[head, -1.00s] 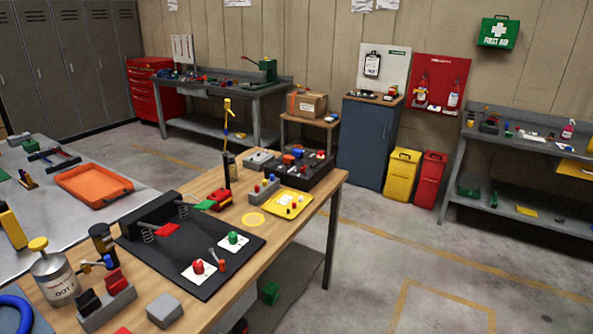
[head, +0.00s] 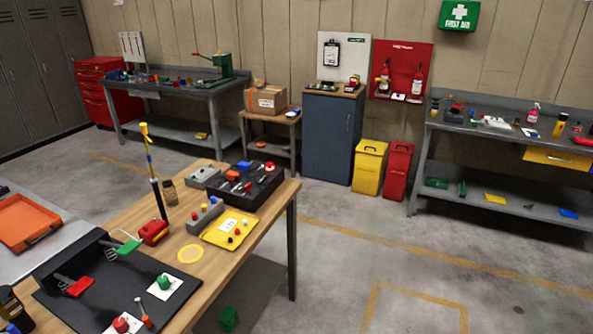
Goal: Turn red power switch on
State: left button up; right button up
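A black panel (head: 109,293) lies on the near end of the wooden table. It bears a red paddle (head: 80,287) and a green paddle (head: 129,247) on metal springs or arms. A red box (head: 153,231) at the foot of a yellow-topped pole stands behind the panel. I cannot tell which red part is the power switch or its state. Neither gripper is in view.
The wooden table (head: 245,240) also holds a yellow tray (head: 229,229), a grey button box (head: 204,216) and a black bin (head: 257,187). An orange tray (head: 25,222) lies on another table at left. The floor right of the wooden table is clear.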

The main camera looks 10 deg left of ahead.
aim_at(247, 188)
jog(key=i+l, duration=0.15)
jog(key=i, duration=0.35)
jog(key=i+l, duration=0.15)
jog(key=i, duration=0.35)
